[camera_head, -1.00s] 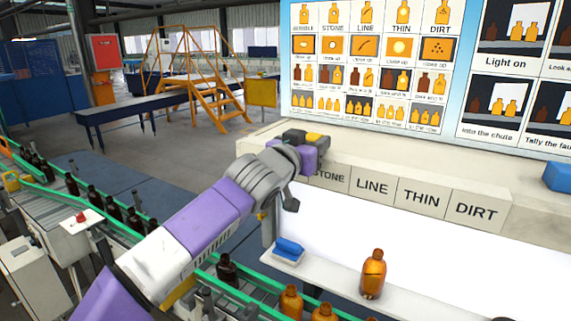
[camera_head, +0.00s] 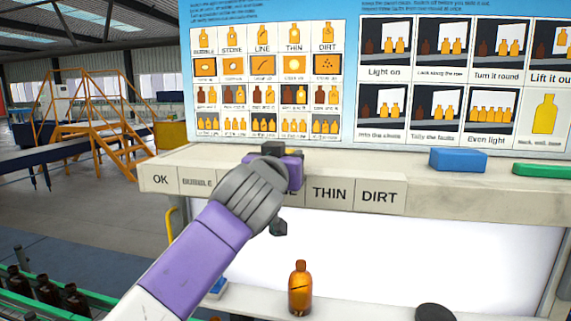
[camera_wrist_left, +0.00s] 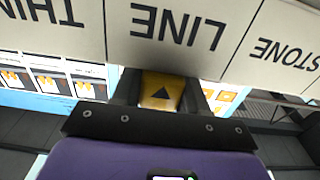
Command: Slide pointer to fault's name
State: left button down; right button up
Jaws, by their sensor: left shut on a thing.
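My left gripper (camera_wrist_left: 160,85) is shut on the yellow pointer (camera_wrist_left: 160,96), which bears a black triangle. In the left wrist view, the pointer is beside the LINE label (camera_wrist_left: 178,28), near its middle, with the triangle aimed at it. In the head view, my left gripper (camera_head: 285,158) is at the ledge's top edge. My wrist hides the STONE label and part of LINE. The THIN label (camera_head: 329,194) and DIRT label (camera_head: 379,197) are clear to the right. An amber bottle (camera_head: 300,287) with a dark streak stands upright below. My right gripper is not seen.
The OK label (camera_head: 160,179) is at the ledge's left end. A blue block (camera_head: 458,159) and a green item (camera_head: 542,169) lie on the ledge at the right. A picture board (camera_head: 268,75) stands behind it. Dark bottles (camera_head: 47,290) stand on the conveyor at lower left.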

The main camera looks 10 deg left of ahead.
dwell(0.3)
pick_arm(q)
jog(key=c, duration=0.7)
grip_release()
jog(key=shift+s+a+b, duration=0.2)
jog(key=shift+s+b, duration=0.35)
jog(key=shift+s, duration=1.4)
jog(key=shift+s+a+b, duration=0.15)
jog(key=shift+s+b, duration=0.4)
jog(key=shift+s, duration=1.35)
